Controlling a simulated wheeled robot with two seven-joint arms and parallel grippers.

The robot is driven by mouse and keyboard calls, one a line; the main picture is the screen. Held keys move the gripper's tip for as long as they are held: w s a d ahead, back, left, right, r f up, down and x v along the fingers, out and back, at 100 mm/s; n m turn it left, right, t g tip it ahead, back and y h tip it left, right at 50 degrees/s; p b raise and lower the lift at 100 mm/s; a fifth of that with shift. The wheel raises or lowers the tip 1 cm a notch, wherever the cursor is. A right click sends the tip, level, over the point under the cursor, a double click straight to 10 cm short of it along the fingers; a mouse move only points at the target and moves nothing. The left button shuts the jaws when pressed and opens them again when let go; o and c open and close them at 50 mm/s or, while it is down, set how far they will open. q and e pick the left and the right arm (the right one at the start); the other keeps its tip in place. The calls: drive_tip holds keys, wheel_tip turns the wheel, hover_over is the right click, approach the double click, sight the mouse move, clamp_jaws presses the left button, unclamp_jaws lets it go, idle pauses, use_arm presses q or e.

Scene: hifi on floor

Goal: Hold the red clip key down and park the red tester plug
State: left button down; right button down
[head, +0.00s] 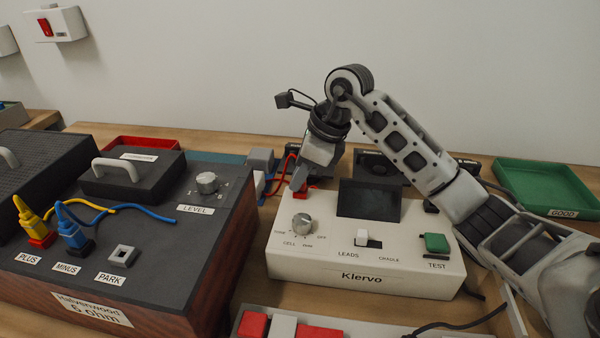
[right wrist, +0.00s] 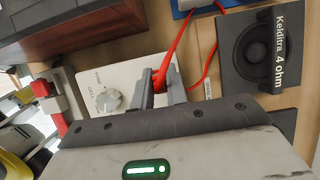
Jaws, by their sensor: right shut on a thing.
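My right gripper (head: 300,178) is at the back left corner of the white Klervo tester (head: 375,270). In the right wrist view its two fingers (right wrist: 160,92) are shut on the red tester plug (right wrist: 160,80), whose red lead runs away behind it. The plug is low, by the tester's top; I cannot tell whether it is seated. The red clip key (head: 42,241) at PLUS is below the yellow plug (head: 29,220) on the dark amplifier (head: 150,250). A blue plug (head: 72,232) stands at MINUS. The PARK socket (head: 123,255) is empty. My left gripper is out of view.
The tester has a dial (head: 303,221), a LEADS/CRADLE switch (head: 362,236) and a green TEST button (head: 436,243). A Keiditra 4 ohm speaker (right wrist: 248,50) lies behind. A green GOOD tray (head: 545,187) is at right. A red-and-grey block (head: 285,327) stands in front.

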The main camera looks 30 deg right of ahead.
idle(0.4)
drive_tip(key=c, duration=1.3)
unclamp_jaws()
drive_tip(key=shift+w+a+r+p+v, duration=0.15)
drive_tip(key=shift+p+v, duration=0.75)
drive_tip(key=shift+v, duration=2.5)
drive_tip(key=shift+w+a+r+p+v, duration=0.2)
drive_tip(key=shift+p+v, duration=0.7)
drive_tip(key=shift+v, duration=2.55)
drive_tip(key=shift+w+a+p+v, duration=0.25)
drive_tip(key=shift+p+v, duration=0.65)
drive_tip(key=shift+v, duration=2.5)
